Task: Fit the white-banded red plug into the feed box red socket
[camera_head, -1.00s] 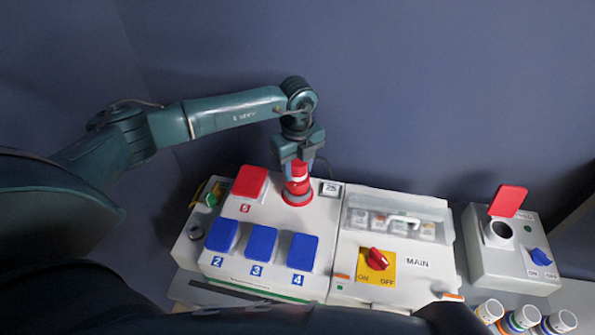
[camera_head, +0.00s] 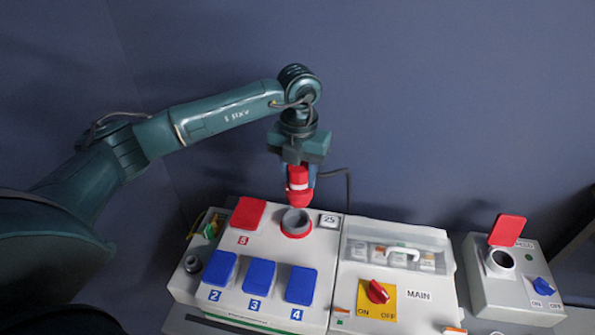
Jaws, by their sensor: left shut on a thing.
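My left gripper (camera_head: 299,170) is shut on the red plug (camera_head: 299,196) with its white band, held upright. The plug hangs just above a red-ringed grey socket (camera_head: 296,222) on the large white box, apart from it. A dark cable runs from the gripper area down behind the box. The small box at the right, apparently the feed box (camera_head: 485,291), has a round socket (camera_head: 499,262) with its red lid (camera_head: 507,230) standing open; its label is too small to read surely. My right gripper is not in view.
A blue ON/OFF switch (camera_head: 542,286) sits beside the right box's socket. The space above the boxes is clear.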

